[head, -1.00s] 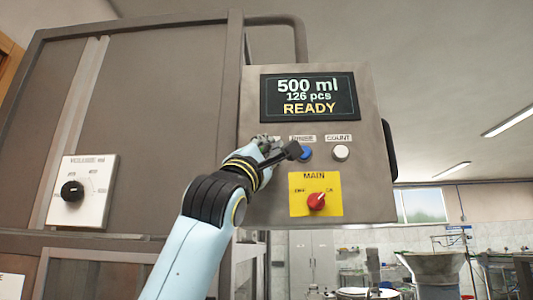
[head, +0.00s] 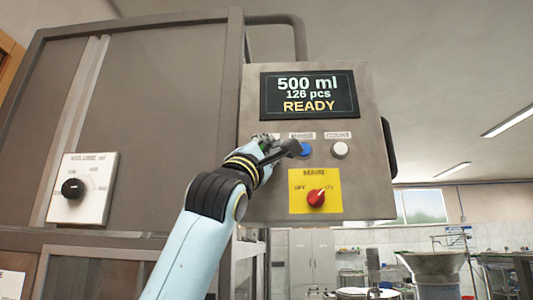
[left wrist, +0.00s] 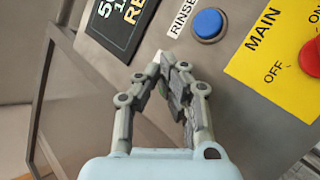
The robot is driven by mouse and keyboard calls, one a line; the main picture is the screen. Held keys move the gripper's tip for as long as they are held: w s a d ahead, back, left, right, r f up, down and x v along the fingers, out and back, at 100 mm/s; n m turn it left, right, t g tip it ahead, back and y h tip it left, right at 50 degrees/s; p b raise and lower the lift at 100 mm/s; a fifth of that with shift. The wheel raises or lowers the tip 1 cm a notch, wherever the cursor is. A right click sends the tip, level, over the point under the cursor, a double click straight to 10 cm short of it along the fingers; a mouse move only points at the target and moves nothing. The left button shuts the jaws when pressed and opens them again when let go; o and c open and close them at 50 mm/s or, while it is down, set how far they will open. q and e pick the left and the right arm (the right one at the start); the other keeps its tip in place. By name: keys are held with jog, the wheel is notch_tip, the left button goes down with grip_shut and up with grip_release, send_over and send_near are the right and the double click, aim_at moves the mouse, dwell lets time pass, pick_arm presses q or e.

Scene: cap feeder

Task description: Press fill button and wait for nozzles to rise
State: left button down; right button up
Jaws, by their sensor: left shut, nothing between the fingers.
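The control panel (head: 375,185) has a screen (head: 309,95) reading "500 ml, 126 pcs, READY". Below it are a blue RINSE button (head: 305,150) and a white COUNT button (head: 340,151). The fill button is hidden behind my left gripper (head: 283,146), which is at the panel left of the RINSE button. In the left wrist view the left gripper (left wrist: 173,63) is shut and empty, its tips beside the RINSE label and the blue button (left wrist: 208,24). Whether the tips touch the panel I cannot tell. The nozzles and my right gripper are not in view.
A yellow MAIN plate with a red rotary switch (head: 316,198) sits below the buttons, its pointer toward ON. A VOLUME dial (head: 73,188) is on the cabinet at left. A dark handle (head: 389,148) sticks out at the panel's right edge.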

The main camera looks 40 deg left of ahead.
pick_arm(q)
jog(key=shift+w+a+b, duration=0.25)
jog(key=shift+w+b, duration=0.1)
dwell(0.8)
dwell(0.4)
jog(key=shift+s+d, duration=0.45)
jog(key=shift+s, duration=0.25)
jog(key=shift+s+d+p, duration=0.1)
jog(key=shift+s+d, duration=0.35)
jog(key=shift+s, duration=0.25)
jog(key=shift+s+d+p, duration=0.1)
jog(key=shift+s+d, duration=0.3)
jog(key=shift+s, duration=0.35)
jog(key=shift+s+d+p, duration=0.1)
jog(key=shift+s+d, duration=0.35)
jog(key=shift+s, duration=0.25)
